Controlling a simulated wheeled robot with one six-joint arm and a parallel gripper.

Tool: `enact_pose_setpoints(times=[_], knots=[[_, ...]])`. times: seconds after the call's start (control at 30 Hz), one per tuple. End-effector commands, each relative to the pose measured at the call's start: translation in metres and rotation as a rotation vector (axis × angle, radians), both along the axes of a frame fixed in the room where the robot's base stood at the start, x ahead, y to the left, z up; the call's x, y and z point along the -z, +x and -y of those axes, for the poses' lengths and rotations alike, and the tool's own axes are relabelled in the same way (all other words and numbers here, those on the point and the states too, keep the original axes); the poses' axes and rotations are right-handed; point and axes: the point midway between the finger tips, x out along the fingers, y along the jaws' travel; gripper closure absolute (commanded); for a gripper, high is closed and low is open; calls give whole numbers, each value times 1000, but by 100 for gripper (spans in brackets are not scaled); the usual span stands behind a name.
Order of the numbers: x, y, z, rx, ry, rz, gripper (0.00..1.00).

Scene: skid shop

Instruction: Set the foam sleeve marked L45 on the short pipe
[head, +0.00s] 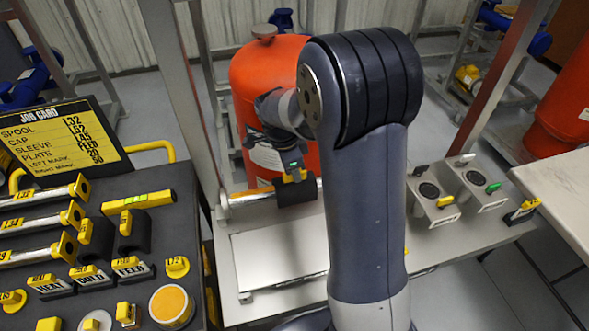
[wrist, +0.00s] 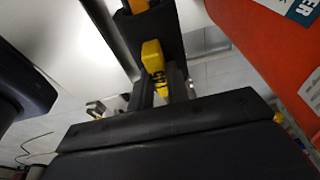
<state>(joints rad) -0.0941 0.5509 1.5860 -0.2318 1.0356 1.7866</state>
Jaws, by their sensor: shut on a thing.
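My gripper (head: 293,174) is shut on the yellow tab of a black foam sleeve (head: 297,191), low in front of the red tank. The wrist view shows the yellow tab (wrist: 152,56) between the fingers and the dark sleeve (wrist: 152,32) beyond. The tab's marking cannot be read. A short silver pipe (head: 255,196) lies level, running from a frame post to the sleeve's left side. I cannot tell whether the sleeve is around the pipe or only against it. My arm hides what lies to the right of the sleeve.
The red tank (head: 262,75) stands close behind my gripper. A job card (head: 62,140) lists sleeve L45. The dark bench (head: 60,300) at left holds two more black sleeves, spools and caps. A pale plate (head: 280,252) lies below the pipe. Two grey boxes (head: 433,203) stand right.

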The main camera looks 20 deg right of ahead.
Motion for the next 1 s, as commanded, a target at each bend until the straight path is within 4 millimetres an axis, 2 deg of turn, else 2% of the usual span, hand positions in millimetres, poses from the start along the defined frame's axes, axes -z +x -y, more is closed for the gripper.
enact_pose_setpoints(times=[0.8,0.83,1.0], knots=[[5,0,0,0,0,0,100],[5,0,0,0,0,0,83],[6,0,0,0,0,0,69]])
